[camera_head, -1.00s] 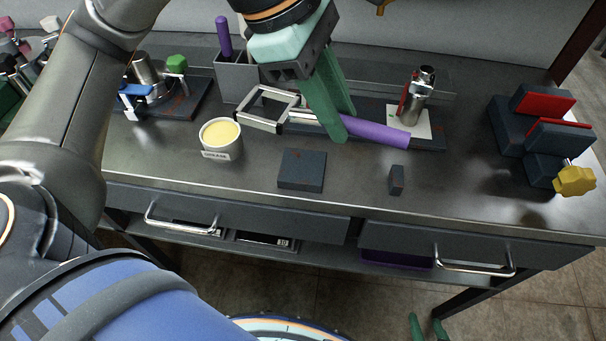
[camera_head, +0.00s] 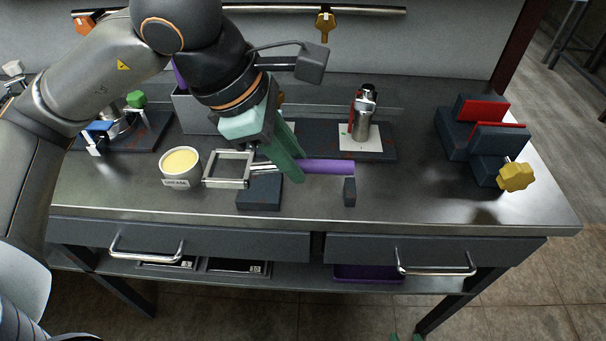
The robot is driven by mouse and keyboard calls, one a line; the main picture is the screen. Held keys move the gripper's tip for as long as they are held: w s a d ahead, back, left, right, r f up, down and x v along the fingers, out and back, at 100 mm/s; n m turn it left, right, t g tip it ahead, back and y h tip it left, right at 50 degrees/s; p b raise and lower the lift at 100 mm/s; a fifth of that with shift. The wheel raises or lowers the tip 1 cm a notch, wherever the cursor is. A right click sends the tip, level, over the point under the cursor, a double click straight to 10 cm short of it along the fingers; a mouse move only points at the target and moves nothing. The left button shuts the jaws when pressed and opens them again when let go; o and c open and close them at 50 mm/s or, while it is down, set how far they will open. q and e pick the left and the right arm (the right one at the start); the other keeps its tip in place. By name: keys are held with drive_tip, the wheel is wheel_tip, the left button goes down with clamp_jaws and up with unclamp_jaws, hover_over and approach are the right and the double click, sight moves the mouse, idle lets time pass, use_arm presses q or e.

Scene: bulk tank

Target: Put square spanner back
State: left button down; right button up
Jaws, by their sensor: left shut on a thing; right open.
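The square spanner has a square metal frame (camera_head: 228,169) at its left end and a purple handle (camera_head: 328,167) at its right end. My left gripper (camera_head: 292,170) is shut on it at the shaft, between frame and handle. The spanner lies level across the picture, in front of the rear bench fixtures. Its frame appears right beside the grease tub, and its shaft passes over the back of a dark square block (camera_head: 259,193). I cannot tell how far above the bench it is. Only the green fingertips of my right gripper (camera_head: 405,338) show at the bottom edge, empty.
The grease tub (camera_head: 180,166) stands left on the bench, and a small dark block (camera_head: 349,192) right of centre. A metal flask (camera_head: 363,112) stands behind. A vice (camera_head: 470,140) with a yellow knob is at right. A wall rail (camera_head: 370,11) holds a yellow item. The front right bench top is clear.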

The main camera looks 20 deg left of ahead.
use_arm(q)
drive_tip(key=w+f, duration=0.1)
drive_tip(key=f, duration=0.1)
drive_tip(key=w+f, duration=0.3)
drive_tip(key=w, duration=0.1)
drive_tip(key=shift+w+d+f, duration=0.25)
drive_tip(key=shift+f, duration=0.15)
drive_tip(key=f, duration=0.3)
drive_tip(key=shift+w+f+b, duration=0.25)
drive_tip(key=shift+f+b, duration=0.3)
drive_tip(key=shift+b, duration=0.1)
drive_tip(key=c, duration=0.7)
unclamp_jaws()
drive_tip(key=shift+r, duration=0.1)
drive_tip(key=shift+c, duration=0.2)
drive_tip(key=shift+r+p, duration=0.4)
drive_tip(key=shift+p, duration=0.05)
drive_tip(key=p+v, duration=0.1)
drive_tip(key=v, duration=1)
drive_tip(key=shift+r, duration=0.3)
drive_tip(key=shift+a, duration=0.15)
